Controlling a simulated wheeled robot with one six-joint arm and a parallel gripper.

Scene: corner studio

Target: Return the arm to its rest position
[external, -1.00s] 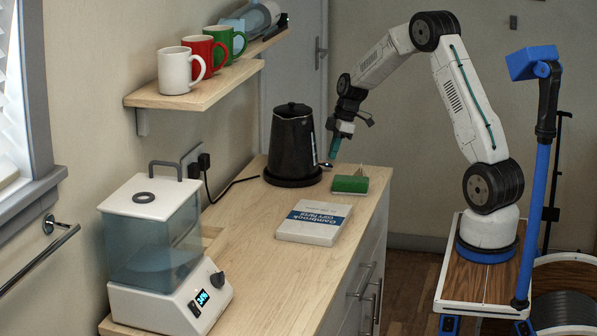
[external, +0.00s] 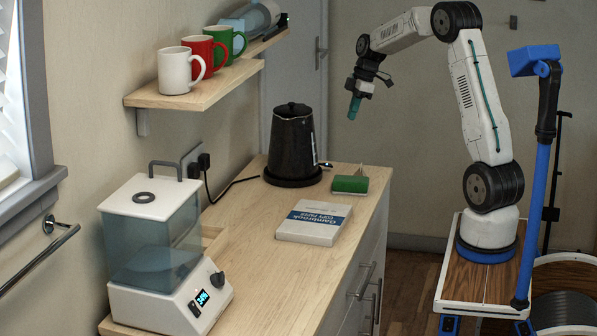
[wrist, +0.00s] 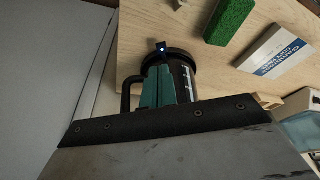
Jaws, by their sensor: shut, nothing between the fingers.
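My gripper (external: 354,107) is shut and empty, with teal fingers pointing down. It hangs in the air above and to the right of the black kettle (external: 291,142), clear of the counter (external: 250,232). My arm bends up from its base at the right and reaches left to the gripper. In the wrist view the shut teal fingers (wrist: 158,85) show in front of the dark kettle (wrist: 182,72), hiding part of it.
A green sponge (external: 350,184) and a white-and-blue paper pack (external: 314,222) lie on the counter. A tank appliance (external: 165,300) stands at the near left. A shelf (external: 205,92) holds several mugs. A blue post (external: 534,215) stands close to my arm. The air around my gripper is free.

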